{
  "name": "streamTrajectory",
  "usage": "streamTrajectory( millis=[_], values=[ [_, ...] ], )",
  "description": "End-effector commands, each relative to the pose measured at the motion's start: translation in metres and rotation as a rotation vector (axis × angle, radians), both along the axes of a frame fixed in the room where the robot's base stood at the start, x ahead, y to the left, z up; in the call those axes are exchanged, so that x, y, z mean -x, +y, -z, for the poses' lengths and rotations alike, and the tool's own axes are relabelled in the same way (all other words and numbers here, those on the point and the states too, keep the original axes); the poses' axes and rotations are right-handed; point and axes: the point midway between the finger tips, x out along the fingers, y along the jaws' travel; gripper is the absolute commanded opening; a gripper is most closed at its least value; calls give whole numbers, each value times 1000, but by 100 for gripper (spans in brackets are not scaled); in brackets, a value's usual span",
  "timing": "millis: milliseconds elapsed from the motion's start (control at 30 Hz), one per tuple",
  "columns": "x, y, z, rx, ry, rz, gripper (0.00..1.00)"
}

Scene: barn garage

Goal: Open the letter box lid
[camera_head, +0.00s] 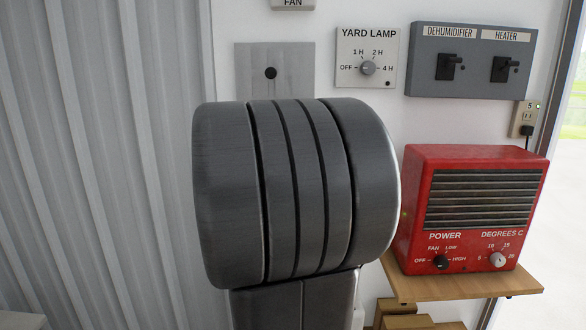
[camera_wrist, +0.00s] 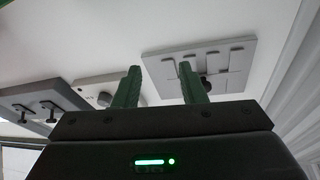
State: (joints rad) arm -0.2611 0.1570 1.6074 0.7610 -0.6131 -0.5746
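I cannot make out a letter box or its lid for sure in either view. My gripper (camera_wrist: 160,67) shows in the wrist view with its two green fingers apart and nothing between them. A pale grey wall plate with raised strips (camera_wrist: 225,62) is behind and to the right of the fingers, with a dark round part close to the right finger. In the head view, a grey plate with a black round part (camera_head: 270,73) is on the wall. My dark grey arm link covers the middle of that view and hides my gripper.
A yard lamp dial (camera_head: 368,58) and a grey dehumidifier and heater switch box (camera_head: 471,62) are on the wall. A red heater (camera_head: 470,208) stands on a wooden shelf (camera_head: 465,284) at the right. Corrugated grey metal (camera_head: 100,165) fills the left.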

Motion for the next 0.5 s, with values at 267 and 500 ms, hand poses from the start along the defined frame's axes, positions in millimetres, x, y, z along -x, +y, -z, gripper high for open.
streamTrajectory(
  millis=[267,500],
  values=[
    [16,2,3,1,1,2,37],
    [-26,-5,-8,-1,1,3,37]
  ],
)
